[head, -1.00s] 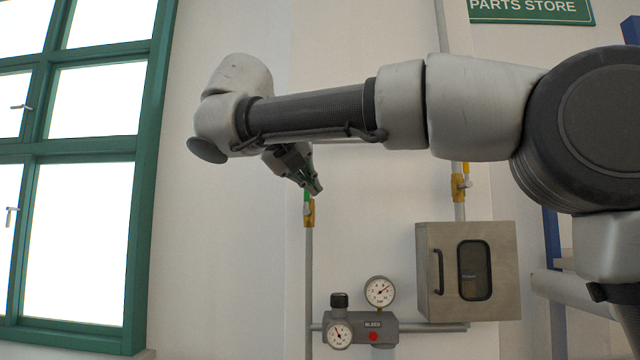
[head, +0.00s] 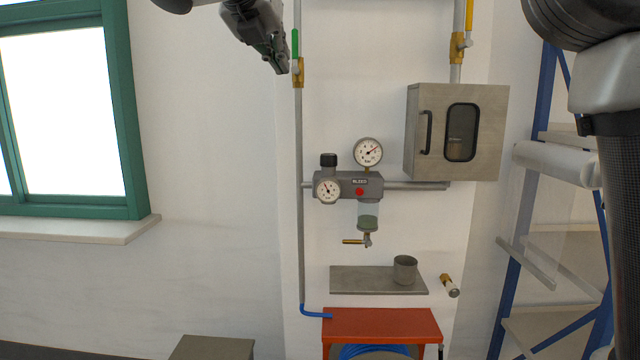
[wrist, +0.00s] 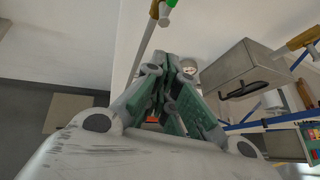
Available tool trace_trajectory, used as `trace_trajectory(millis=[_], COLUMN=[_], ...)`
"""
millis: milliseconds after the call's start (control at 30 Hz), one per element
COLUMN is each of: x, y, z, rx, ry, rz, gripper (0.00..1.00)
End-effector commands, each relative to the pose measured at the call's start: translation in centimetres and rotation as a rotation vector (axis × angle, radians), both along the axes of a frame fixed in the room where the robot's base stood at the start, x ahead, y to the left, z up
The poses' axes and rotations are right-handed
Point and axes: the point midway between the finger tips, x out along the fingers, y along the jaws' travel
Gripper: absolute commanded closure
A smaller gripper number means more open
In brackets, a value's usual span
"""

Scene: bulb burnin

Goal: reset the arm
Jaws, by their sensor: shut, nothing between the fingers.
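My gripper (head: 278,62) shows at the top of the head view, in front of the wall, and its fingers point down and to the right. It is shut and empty. Its tips appear close to the green-handled valve (head: 296,60) on the thin vertical pipe; I cannot tell whether they touch. In the wrist view my gripper (wrist: 172,62) shows its green and grey fingers drawn together with nothing between them.
A metal cabinet (head: 424,160) hangs right of a regulator (head: 345,186) with two gauges. Below are a shelf (head: 350,281) with a metal cup (head: 404,269) and a red bench (head: 380,323). A green-framed window (head: 125,110) is at left; blue racking (head: 530,170) stands at right. Wall between window and pipe is clear.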

Motion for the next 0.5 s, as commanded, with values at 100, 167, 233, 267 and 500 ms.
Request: trace_trajectory(millis=[100,167,233,267,500], x=[-1.0,-1.4,-1.9,-2.2,-7.9], y=[0.4,-1.6,-5.6,-7.6,-24.4], z=[-7.7,-11.2,-15.2,-16.8,-26.9], rx=[0.333,0.521,0.741,0.833,1.405], ry=[0.081,0.126,0.17,0.182,0.127], rz=[-0.16,-0.307,-0.536,-0.649,-1.557], gripper=[1.0,1.0,1.0,1.0,1.0])
